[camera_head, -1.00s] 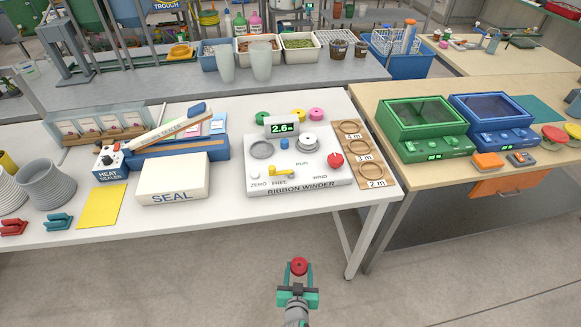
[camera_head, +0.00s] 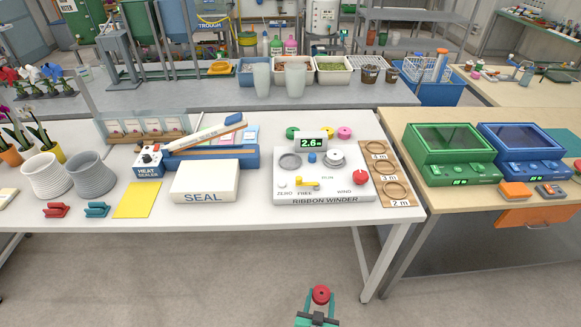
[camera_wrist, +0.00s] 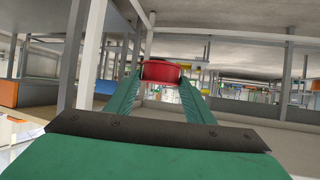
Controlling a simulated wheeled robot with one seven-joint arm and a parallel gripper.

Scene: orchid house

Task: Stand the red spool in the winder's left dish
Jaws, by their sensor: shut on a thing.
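The red spool (camera_head: 321,294) is held in my gripper (camera_head: 319,305), low in front of the table and over the floor. In the wrist view the red spool (camera_wrist: 161,72) sits between the tips of the two green fingers (camera_wrist: 159,82), which are shut on it. The ribbon winder (camera_head: 322,190) is a white machine on the table, with a display reading 2.6. Its left dish (camera_head: 290,161) is a shallow grey round that looks empty. A silver spool-like part (camera_head: 336,160) is at its right, with a blue knob between them.
A white SEAL block (camera_head: 205,181) and the heat sealer (camera_head: 190,158) stand left of the winder. Green, yellow and pink spools (camera_head: 344,133) line its back. A board with ribbon rings (camera_head: 393,175) lies at its right. The table's front edge lies between my gripper and the winder.

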